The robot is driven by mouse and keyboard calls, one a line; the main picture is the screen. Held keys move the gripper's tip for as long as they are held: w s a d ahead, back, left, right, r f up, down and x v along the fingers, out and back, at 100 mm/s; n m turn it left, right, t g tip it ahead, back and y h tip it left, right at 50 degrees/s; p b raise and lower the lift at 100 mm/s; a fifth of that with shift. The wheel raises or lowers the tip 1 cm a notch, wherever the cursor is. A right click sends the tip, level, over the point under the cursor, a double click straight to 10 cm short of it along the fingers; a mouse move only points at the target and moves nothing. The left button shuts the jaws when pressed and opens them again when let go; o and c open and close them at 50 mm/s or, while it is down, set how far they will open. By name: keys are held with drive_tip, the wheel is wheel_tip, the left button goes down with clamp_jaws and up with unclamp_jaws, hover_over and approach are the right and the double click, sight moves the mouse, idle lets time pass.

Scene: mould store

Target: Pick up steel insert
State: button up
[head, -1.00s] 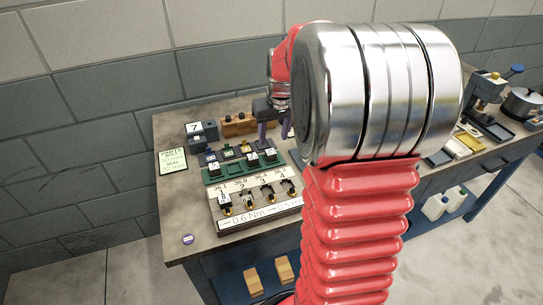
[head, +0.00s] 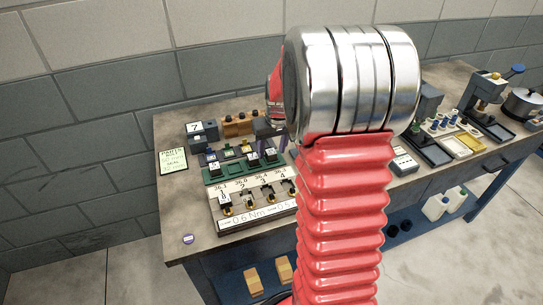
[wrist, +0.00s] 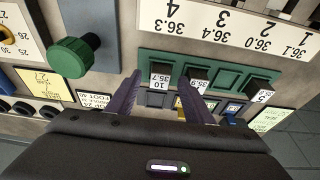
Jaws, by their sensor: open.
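Several small dark blocks with white number labels sit in a green rack (head: 232,172) on the bench; I cannot tell for certain which one is the steel insert. In the wrist view, the block labelled 10 (wrist: 160,80) lies between my fingertips in the picture, with the block labelled 35.9 (wrist: 198,75) by the right finger and another labelled 35.8 (wrist: 262,86) further right. My gripper (wrist: 162,92) has its two purple fingers apart and nothing visibly held. In the head view my arm partly hides the gripper and the rack's right side.
A white numbered stand (head: 255,208) holds several dark pieces in front of the rack. A grey block labelled 7 (head: 196,130) and a wooden block (head: 238,125) stand behind. A green knob (wrist: 75,55) shows in the wrist view. The bench's left front is mostly clear.

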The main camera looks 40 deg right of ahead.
drive_tip(key=shift+w+f, duration=0.15)
drive_tip(key=shift+f, duration=0.45)
drive_tip(key=shift+c, duration=0.6)
clamp_jaws()
